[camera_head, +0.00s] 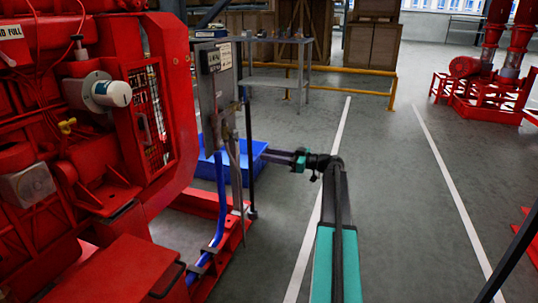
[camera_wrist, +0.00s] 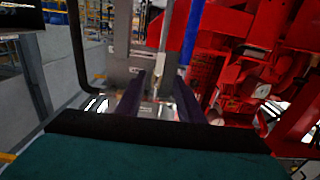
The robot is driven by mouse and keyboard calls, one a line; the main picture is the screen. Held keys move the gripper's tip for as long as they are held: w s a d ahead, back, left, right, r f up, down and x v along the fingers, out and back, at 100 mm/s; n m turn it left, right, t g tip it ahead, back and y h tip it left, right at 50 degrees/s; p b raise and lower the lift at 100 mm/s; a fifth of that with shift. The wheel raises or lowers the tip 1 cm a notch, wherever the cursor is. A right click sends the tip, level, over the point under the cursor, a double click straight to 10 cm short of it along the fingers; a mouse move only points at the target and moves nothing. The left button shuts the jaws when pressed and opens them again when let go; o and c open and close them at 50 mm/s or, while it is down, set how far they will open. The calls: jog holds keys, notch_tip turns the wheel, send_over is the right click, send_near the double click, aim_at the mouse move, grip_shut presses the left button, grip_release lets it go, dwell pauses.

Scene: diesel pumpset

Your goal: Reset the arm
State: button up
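My arm (camera_head: 338,240), teal and black, reaches forward from the bottom of the head view and bends left at its far end. My gripper (camera_head: 268,155) points left, toward the grey control box (camera_head: 215,85) on its post beside the red diesel engine (camera_head: 60,150). In the wrist view the two dark purple fingers of my gripper (camera_wrist: 158,88) stand apart with nothing held between them. The grey box (camera_wrist: 125,68) and the red engine (camera_wrist: 245,60) show beyond the fingers. I cannot tell the exact gap between fingertips and post.
A blue tray (camera_head: 247,172) lies on the floor behind the post, near my gripper. A grey table (camera_head: 270,84), a yellow rail (camera_head: 350,72) and wooden crates (camera_head: 370,45) stand behind. A red pump (camera_head: 480,85) is far right.

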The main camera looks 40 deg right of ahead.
dwell(0.3)
jog(key=s+a+f+m+g+p, duration=0.2)
jog(key=s+a+f+g+p, duration=0.15)
jog(key=a+f+p, duration=0.55)
jog(key=s+a+f+m+g+h+p, duration=0.1)
jog(key=s+a+f+g+p, duration=0.3)
jog(key=a, duration=0.9)
jog(key=s+a+f+m+g+p, duration=0.2)
jog(key=a+f+g+p, duration=0.2)
jog(key=a+f+p, duration=0.55)
jog(key=s+a+f+m+g+h+p, duration=0.1)
jog(key=s+a+g+h+p, duration=0.15)
jog(key=s+a, duration=0.45)
jog(key=s+a+m+g+h+p, duration=0.15)
jog(key=s+a+p, duration=0.3)
jog(key=s, duration=0.45)
jog(key=s+r+g+h+p, duration=0.2)
jog(key=s+p, duration=0.3)
jog(key=s, duration=0.5)
jog(key=s+r+g+h+p, duration=0.2)
jog(key=s+p, duration=0.3)
jog(key=s, duration=0.5)
jog(key=shift+s+a+r+g+h, duration=0.2)
jog(key=shift+s+a+g+h, duration=0.2)
jog(key=shift+a+g+h, duration=0.1)
